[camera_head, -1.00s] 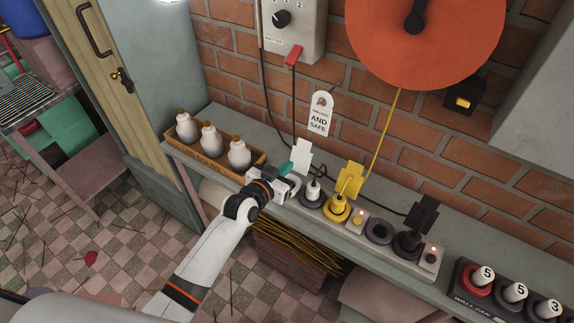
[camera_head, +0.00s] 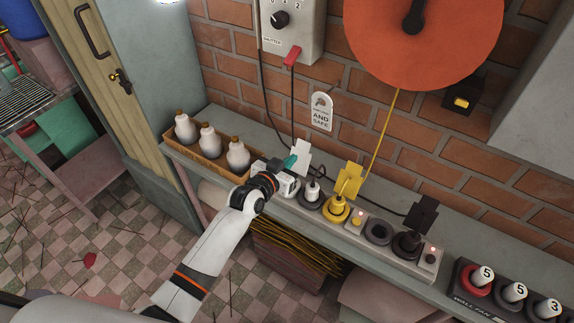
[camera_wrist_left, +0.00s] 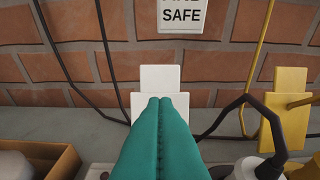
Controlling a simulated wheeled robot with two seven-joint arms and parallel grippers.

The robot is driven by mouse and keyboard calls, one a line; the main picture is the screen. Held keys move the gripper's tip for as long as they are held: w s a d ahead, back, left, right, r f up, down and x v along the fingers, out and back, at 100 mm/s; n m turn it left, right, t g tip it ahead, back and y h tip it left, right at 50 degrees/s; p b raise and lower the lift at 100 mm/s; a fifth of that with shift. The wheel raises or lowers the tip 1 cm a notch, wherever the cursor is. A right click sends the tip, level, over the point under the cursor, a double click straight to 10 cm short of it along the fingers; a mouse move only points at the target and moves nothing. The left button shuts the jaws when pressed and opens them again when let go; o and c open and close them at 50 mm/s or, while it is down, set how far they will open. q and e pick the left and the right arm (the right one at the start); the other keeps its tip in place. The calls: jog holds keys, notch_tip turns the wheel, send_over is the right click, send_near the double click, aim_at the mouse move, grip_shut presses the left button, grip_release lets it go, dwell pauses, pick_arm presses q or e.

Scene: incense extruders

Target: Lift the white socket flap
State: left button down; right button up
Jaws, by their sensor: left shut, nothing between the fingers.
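The white socket flap (camera_head: 302,156) stands up at the left end of the socket strip, behind a white plug (camera_head: 312,192). It also shows in the left wrist view as a pale plate (camera_wrist_left: 160,80) in front of the brick wall. My left gripper (camera_head: 291,161) has teal fingers pressed together with nothing between them. In the left wrist view the fingertips (camera_wrist_left: 161,101) overlap the flap's lower part and hide some of it; I cannot tell whether they touch. My right gripper is not in view.
A yellow flap (camera_head: 348,178) and plug stand right of the white one, then a black flap (camera_head: 422,214). A wooden box (camera_head: 214,163) with 3 bottles stands left on the shelf. Cables hang along the brick wall near a white tag (camera_head: 320,112).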

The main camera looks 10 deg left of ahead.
aim_at(300, 157)
pick_arm(q)
jog(key=shift+w, duration=0.25)
jog(key=shift+d, duration=0.1)
jog(key=shift+w+d+b, duration=0.2)
jog(key=shift+w+b, duration=0.05)
jog(key=shift+w, duration=0.3)
jog(key=shift+w+d+b, duration=0.15)
jog(key=shift+w+b, duration=0.1)
jog(key=shift+w, duration=0.3)
